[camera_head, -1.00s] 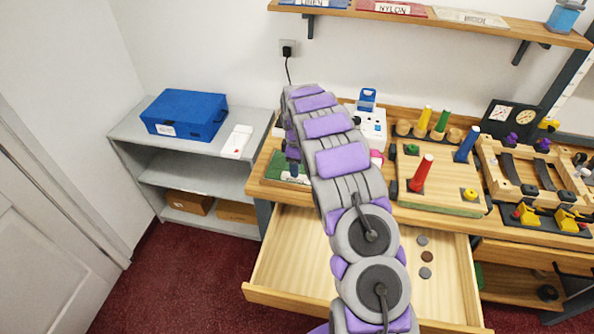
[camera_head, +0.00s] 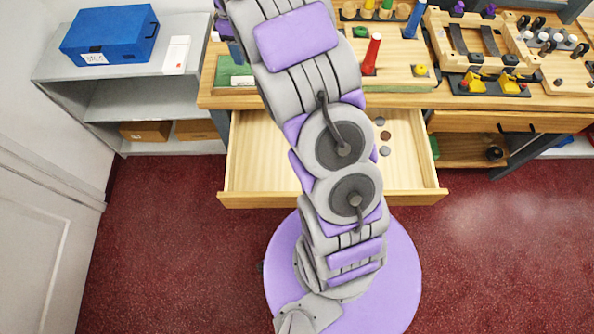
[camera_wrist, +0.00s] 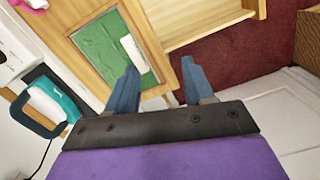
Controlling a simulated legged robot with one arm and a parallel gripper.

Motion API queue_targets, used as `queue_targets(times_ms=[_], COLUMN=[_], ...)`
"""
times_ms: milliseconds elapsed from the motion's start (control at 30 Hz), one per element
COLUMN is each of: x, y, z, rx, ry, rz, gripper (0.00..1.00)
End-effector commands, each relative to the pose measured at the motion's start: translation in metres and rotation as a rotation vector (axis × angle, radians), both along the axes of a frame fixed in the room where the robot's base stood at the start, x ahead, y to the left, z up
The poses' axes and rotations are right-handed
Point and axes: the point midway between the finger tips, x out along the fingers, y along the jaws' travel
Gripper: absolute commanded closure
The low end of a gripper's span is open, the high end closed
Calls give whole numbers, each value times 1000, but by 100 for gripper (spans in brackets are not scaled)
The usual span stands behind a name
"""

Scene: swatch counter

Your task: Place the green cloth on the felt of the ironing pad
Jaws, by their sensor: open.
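A slightly wrinkled green sheet (camera_wrist: 103,48) lies within a wood-coloured frame (camera_wrist: 72,47) in the wrist view, with a white strip (camera_wrist: 133,53) along its right part. It also shows at the counter's left end in the head view (camera_head: 226,70), partly behind my arm. I cannot tell whether this green surface is the cloth or the pad's felt. My gripper (camera_wrist: 160,72) is open and empty, its fingertips pointing toward the frame's near edge. Its height above the counter is unclear. In the head view the arm hides much of the gripper area.
A teal and white iron (camera_wrist: 50,100) stands left of the frame. An open drawer (camera_head: 262,150) with several grey discs juts out below the counter. A red peg (camera_head: 371,54) rises from a board. A blue case (camera_head: 110,33) sits on the grey shelf (camera_head: 60,65).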

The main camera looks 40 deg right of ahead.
Motion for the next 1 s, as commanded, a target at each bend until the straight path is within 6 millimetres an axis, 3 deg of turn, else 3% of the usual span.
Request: queue_targets(times_ms=[33,233,500,767,1000], x=[-16,-80,-176,-275,-360], y=[6,27,56,82,99], z=[13,48,76,83,72], rx=[-4,-14,-16,-19,-27], ry=[2,15,37,61,85], rz=[-35,-183,-369,-527,-648], gripper=[48,48,48,48,48])
